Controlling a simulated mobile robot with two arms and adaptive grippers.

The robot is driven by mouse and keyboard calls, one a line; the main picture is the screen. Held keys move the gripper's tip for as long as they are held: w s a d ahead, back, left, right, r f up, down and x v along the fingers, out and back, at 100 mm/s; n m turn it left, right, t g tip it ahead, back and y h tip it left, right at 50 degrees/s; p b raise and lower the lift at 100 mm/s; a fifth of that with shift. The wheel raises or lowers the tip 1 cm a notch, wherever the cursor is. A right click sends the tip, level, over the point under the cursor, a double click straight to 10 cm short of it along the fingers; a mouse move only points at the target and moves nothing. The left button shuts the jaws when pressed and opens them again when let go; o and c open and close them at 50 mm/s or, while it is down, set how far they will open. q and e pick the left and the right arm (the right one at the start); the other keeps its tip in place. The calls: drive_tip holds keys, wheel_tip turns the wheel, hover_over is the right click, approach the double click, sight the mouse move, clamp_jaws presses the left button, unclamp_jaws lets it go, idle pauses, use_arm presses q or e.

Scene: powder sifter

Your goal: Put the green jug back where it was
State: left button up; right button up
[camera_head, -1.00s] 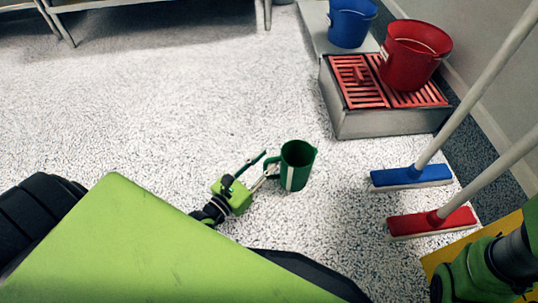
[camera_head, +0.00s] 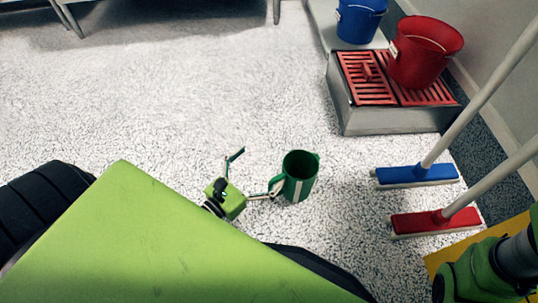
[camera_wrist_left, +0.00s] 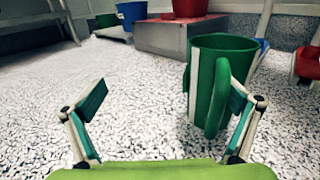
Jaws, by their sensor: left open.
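The green jug (camera_head: 298,178) stands upright on the speckled floor, with a pale stripe on its side and its handle toward my left gripper. My left gripper (camera_head: 255,173) is wide open and empty, low by the floor at the left of the jug. In the left wrist view the jug (camera_wrist_left: 235,62) is right of centre, and the right finger of my left gripper (camera_wrist_left: 166,100) overlaps the edge of its handle. I cannot tell whether that finger touches the handle. My right gripper does not show; only part of that arm appears at bottom right.
A grey box with red grating (camera_head: 385,122) carries a red bucket (camera_head: 425,55) at upper right. A blue bucket (camera_head: 358,22) stands behind it. Blue (camera_head: 418,176) and red (camera_head: 435,222) broom heads lie right of the jug. The floor left of and beyond the jug is clear.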

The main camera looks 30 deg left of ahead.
use_arm(q)
drive_tip(key=s+a, duration=0.1)
drive_tip(key=s, duration=0.6)
drive_tip(key=shift+s+a, duration=0.25)
drive_tip(key=shift+s, duration=0.15)
clamp_jaws()
